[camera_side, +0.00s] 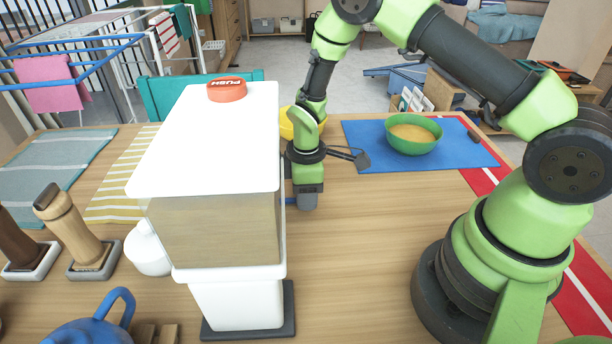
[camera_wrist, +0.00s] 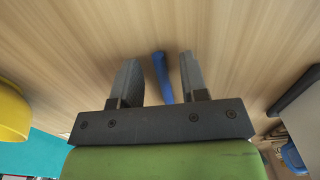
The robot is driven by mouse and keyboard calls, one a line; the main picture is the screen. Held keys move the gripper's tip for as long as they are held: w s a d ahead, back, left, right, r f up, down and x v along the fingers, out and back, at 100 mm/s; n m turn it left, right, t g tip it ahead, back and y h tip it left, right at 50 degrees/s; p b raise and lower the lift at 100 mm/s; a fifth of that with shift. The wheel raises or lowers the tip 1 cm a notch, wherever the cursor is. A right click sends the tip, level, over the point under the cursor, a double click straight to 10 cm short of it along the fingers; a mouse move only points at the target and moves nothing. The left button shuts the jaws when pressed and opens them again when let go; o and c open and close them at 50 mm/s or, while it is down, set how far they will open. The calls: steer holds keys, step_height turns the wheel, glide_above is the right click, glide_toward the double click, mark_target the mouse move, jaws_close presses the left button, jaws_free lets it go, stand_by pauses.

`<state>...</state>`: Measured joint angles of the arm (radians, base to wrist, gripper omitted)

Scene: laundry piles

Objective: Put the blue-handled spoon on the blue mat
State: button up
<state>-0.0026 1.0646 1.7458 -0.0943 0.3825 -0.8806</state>
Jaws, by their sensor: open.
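The spoon's blue handle (camera_wrist: 162,78) lies on the wooden table between my gripper's two fingers in the wrist view. Its spoon end cannot be made out. My gripper (camera_wrist: 159,62) is open, with a finger on each side of the handle and gaps beside it. In the side view my gripper (camera_side: 307,203) points down low at the table, right beside the white dispenser. A small bit of the blue handle (camera_side: 289,201) shows there, the rest hidden by the dispenser. The blue mat (camera_side: 368,133) lies flat to the right, at the back of the table.
A green bowl (camera_side: 414,147) with tan contents stands on the mat. A tall white dispenser (camera_side: 228,300) stands left of my gripper. A yellow bowl (camera_side: 286,124) is behind my arm and shows in the wrist view (camera_wrist: 12,112). Table between gripper and mat is clear.

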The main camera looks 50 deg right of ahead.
steer(key=s+r+m+t, duration=0.2)
steer(key=s+r+m, duration=0.1)
steer(key=r, duration=0.9)
steer(key=s+r+m+t, duration=0.1)
steer(key=s+r+m, duration=0.1)
steer(key=r, duration=1)
steer(key=s+a+r+m+t+y, duration=0.1)
steer(key=s+r+m+t, duration=0.1)
steer(key=s, duration=0.4)
steer(key=s+a+r+m+t, duration=0.1)
steer(key=s+r+m+t, duration=0.1)
steer(key=s+r+m, duration=0.2)
steer(key=shift+s+a+r+m+y, duration=0.35)
steer(key=shift+s+m, duration=0.35)
steer(key=shift+s, duration=0.5)
steer(key=shift+o, duration=0.5)
steer(key=shift+s+m, duration=0.4)
steer(key=shift+s, duration=0.05)
